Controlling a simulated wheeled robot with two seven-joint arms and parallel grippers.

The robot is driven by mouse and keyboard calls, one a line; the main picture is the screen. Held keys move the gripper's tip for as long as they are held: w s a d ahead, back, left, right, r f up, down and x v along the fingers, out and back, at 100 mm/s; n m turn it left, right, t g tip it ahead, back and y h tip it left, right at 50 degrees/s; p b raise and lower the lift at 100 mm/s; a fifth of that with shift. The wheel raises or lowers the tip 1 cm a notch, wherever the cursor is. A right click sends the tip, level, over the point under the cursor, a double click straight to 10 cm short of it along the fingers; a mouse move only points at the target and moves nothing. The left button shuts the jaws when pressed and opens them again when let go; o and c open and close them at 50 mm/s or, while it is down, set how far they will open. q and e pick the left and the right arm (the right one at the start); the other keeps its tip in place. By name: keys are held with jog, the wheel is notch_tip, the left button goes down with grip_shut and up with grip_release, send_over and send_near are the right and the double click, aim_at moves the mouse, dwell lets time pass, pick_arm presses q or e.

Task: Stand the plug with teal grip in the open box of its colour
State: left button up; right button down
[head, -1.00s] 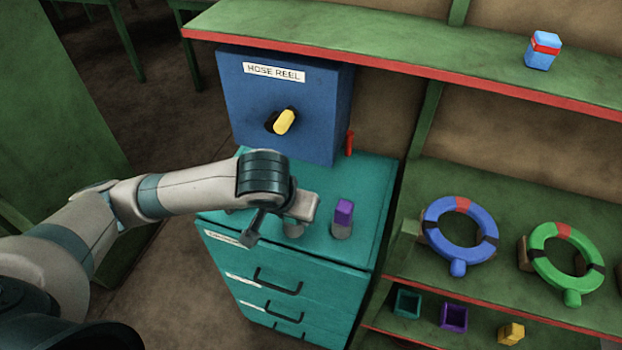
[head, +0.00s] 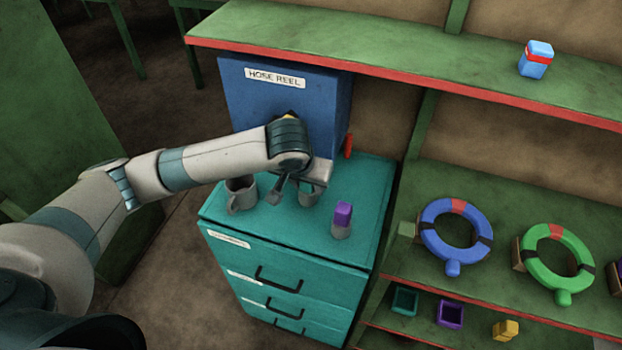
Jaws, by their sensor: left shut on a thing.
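My left gripper (head: 300,187) is over the top of the teal drawer cabinet (head: 290,225), in front of the blue hose reel box. It is shut on a plug whose grey lower part (head: 309,198) shows below the fingers. The grip of that plug is hidden by the gripper, so I cannot see its colour. The plug looks upright. A plug with a purple grip (head: 343,215) and grey body stands on the cabinet to the right. The open teal box (head: 404,302) is on the lower shelf at the right, left of an open purple box (head: 450,315). My right gripper is not in view.
A grey mug (head: 241,195) stands on the cabinet's left. The hose reel box (head: 240,110) stands behind. Blue (head: 428,225) and green (head: 530,268) rings stand on the shelf above the boxes. A yellow piece (head: 505,330) is right of the purple box.

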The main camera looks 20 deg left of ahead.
pick_arm(q)
jog(key=shift+w+f+p, duration=0.15)
jog(key=shift+w+p, duration=0.2)
jog(key=shift+w, duration=0.3)
jog(key=shift+w+f+p, duration=0.15)
jog(key=shift+w+p, duration=0.2)
jog(key=shift+w, duration=0.25)
jog(key=shift+f, duration=0.4)
jog(key=shift+c, duration=0.2)
jog(key=o, duration=1.3)
jog(key=shift+f, duration=0.15)
jog(key=shift+c, duration=0.2)
